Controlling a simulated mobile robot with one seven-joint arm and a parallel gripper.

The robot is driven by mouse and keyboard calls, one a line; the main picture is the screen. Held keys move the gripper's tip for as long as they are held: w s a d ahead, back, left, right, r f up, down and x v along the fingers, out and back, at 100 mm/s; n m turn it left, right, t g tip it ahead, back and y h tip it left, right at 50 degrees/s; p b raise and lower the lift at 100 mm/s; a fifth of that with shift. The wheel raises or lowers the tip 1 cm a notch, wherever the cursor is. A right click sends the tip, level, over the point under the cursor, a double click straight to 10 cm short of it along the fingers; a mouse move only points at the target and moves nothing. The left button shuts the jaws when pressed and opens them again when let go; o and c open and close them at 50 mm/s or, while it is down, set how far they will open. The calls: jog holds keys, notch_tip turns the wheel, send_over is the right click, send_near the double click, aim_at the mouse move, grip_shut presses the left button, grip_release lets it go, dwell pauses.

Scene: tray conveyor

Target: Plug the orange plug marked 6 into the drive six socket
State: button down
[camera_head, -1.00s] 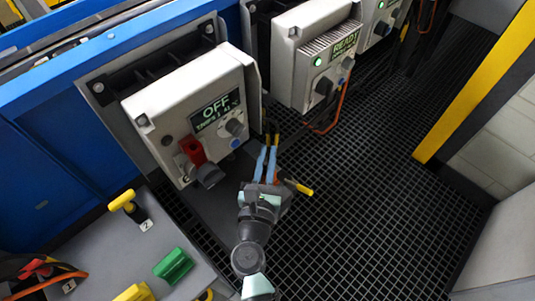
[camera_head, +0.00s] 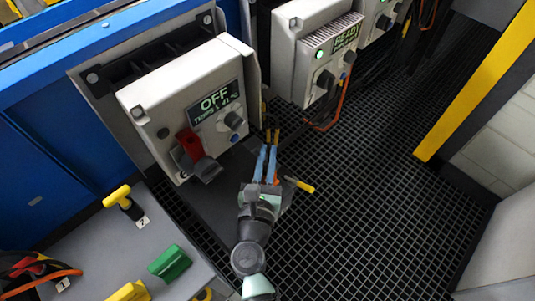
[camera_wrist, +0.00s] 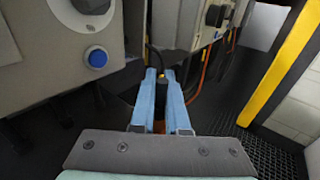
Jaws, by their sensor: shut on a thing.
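My gripper (camera_head: 267,150) has light blue fingers and hangs just right of the near grey drive box (camera_head: 150,98). In the wrist view the fingers (camera_wrist: 160,76) are closed together on a dark thing with some orange below, apparently the orange plug (camera_wrist: 158,127). Its 6 mark cannot be read and most of it is hidden by the fingers. The near box shows OFF on its display, with a red lever (camera_head: 190,144) and a dark grey round fitting (camera_head: 207,170) on its lower front. I cannot tell which drive number it bears.
A second drive box (camera_head: 300,50) with a lit green lamp stands farther back, with an orange cable (camera_head: 340,105) below. A yellow-handled plug (camera_head: 117,196) and a green block (camera_head: 172,263) are on the grey bench at lower left. Dark grid floor (camera_head: 370,200) lies open to the right.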

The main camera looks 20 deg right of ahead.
jog(key=shift+f+b, duration=0.45)
jog(key=shift+f, duration=0.15)
jog(key=c, duration=0.8)
grip_release()
jog(key=shift+c, duration=0.2)
jog(key=v, duration=1.3)
jog(key=shift+b, duration=0.35)
